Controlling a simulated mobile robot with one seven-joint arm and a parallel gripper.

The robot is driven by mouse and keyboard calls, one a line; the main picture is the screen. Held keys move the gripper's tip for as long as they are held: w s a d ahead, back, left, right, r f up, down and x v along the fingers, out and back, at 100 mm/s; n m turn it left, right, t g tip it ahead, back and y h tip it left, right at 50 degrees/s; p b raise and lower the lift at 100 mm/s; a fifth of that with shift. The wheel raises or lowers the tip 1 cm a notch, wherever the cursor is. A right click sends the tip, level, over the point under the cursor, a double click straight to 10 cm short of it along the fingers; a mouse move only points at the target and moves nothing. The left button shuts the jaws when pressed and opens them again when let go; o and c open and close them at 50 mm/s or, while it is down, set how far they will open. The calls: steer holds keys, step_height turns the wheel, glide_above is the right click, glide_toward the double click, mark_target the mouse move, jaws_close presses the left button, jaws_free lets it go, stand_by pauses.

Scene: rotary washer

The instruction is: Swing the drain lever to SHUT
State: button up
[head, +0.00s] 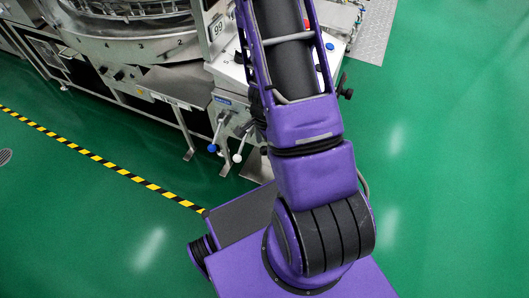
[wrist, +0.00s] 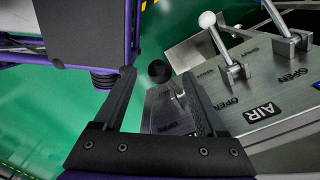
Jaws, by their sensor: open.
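In the wrist view a lever with a black ball knob (wrist: 158,70) stands out from the steel valve panel (wrist: 285,78). No DRAIN label is readable, so I cannot confirm that this is the drain lever. My gripper (wrist: 158,76) is open, and the black knob appears between its two fingertips. Whether the fingers touch it I cannot tell. The right finger hides part of the panel beside this lever. In the head view my arm covers the gripper and the black knob.
A white-knobbed lever (wrist: 207,20) stands right of the black one, above an AIR label (wrist: 263,112); another lever base (wrist: 292,42) is farther right. OPEN marks show. A blue-knobbed lever (head: 213,147) hangs at the washer (head: 150,45). Green floor (head: 100,230) is clear left.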

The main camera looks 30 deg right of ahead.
steer(key=shift+f+b, duration=0.3)
steer(key=shift+f, duration=1.35)
jaws_close()
